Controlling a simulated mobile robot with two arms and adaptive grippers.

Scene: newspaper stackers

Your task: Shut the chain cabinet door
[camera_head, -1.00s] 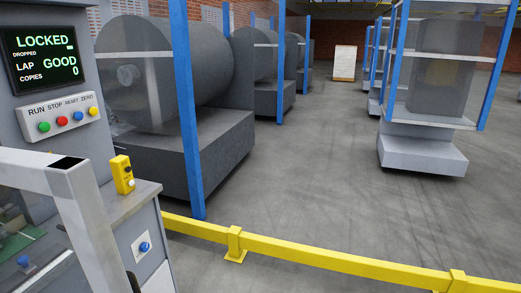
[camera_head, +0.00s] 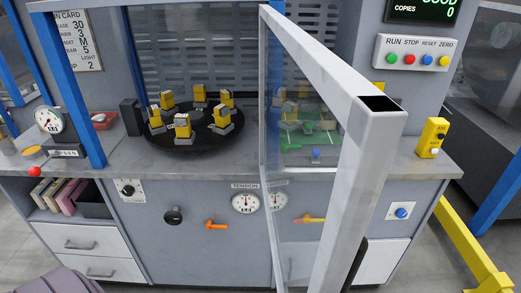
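The chain cabinet door (camera_head: 356,180), a grey frame around a clear panel, stands open in the head view. It juts out from the cabinet toward me, with its near upright big at centre right. Its far upright (camera_head: 264,90) is near the cabinet (camera_head: 205,255). Through the panel I see a green board (camera_head: 306,132) with small parts. Left of the door, a black round tray (camera_head: 190,143) bears several yellow and grey blocks (camera_head: 182,126). A dark piece shows low behind the near upright; I cannot tell what it is. Neither gripper is in view.
A button panel (camera_head: 416,53) and a yellow box (camera_head: 432,137) are at the right. A yellow rail (camera_head: 470,245) runs along the floor there. Blue posts (camera_head: 66,80), a gauge (camera_head: 49,119) and drawers (camera_head: 85,245) are at the left. Knobs and an orange handle (camera_head: 216,225) stick out of the front.

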